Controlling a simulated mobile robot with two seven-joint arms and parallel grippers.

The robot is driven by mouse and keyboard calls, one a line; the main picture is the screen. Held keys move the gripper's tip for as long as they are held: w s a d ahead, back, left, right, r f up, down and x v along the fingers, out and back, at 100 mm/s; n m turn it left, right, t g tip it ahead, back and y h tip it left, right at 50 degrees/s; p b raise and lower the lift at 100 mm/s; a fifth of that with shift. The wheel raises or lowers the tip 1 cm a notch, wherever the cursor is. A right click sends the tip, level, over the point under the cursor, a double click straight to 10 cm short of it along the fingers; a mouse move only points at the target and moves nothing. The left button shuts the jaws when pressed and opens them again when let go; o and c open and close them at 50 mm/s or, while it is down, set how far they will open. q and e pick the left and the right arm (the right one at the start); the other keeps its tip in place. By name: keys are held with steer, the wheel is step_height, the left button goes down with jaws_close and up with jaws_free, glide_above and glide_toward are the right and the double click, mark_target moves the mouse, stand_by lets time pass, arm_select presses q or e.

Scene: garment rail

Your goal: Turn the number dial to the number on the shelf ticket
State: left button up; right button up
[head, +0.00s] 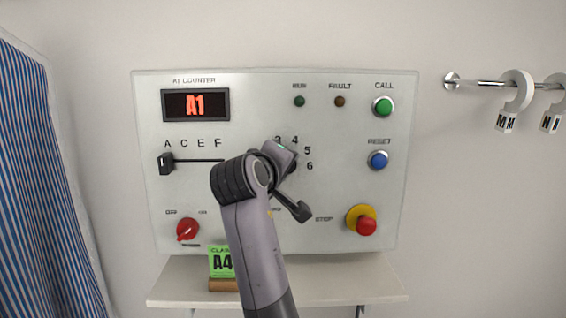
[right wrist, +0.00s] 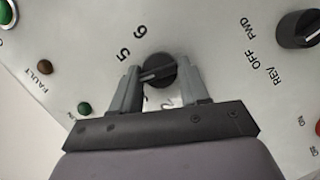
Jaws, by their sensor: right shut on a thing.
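The number dial (right wrist: 158,70) is a round black knob with a light pointer line, seen in the right wrist view with 5 and 6 printed beside it. My right gripper (right wrist: 160,66) is shut on the dial, one finger at each side. In the head view my right gripper (head: 284,156) covers most of the dial, with 3, 4, 5 and 6 showing around it. I cannot tell which number the pointer faces. The green shelf ticket (head: 222,262) reads A4. The red display (head: 195,105) reads A1. My left gripper is not in view.
The panel (head: 270,88) also has a letter slider (head: 166,163) at A, a red knob (head: 187,230), green (head: 383,106) and blue (head: 378,159) buttons, and a red stop button (head: 366,226). A black REV/OFF/FWD knob (right wrist: 298,30) is near the dial. A shelf (head: 330,275) juts out below.

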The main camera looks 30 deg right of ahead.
steer(key=shift+f, duration=0.1)
stand_by(0.3)
steer(key=o, duration=1)
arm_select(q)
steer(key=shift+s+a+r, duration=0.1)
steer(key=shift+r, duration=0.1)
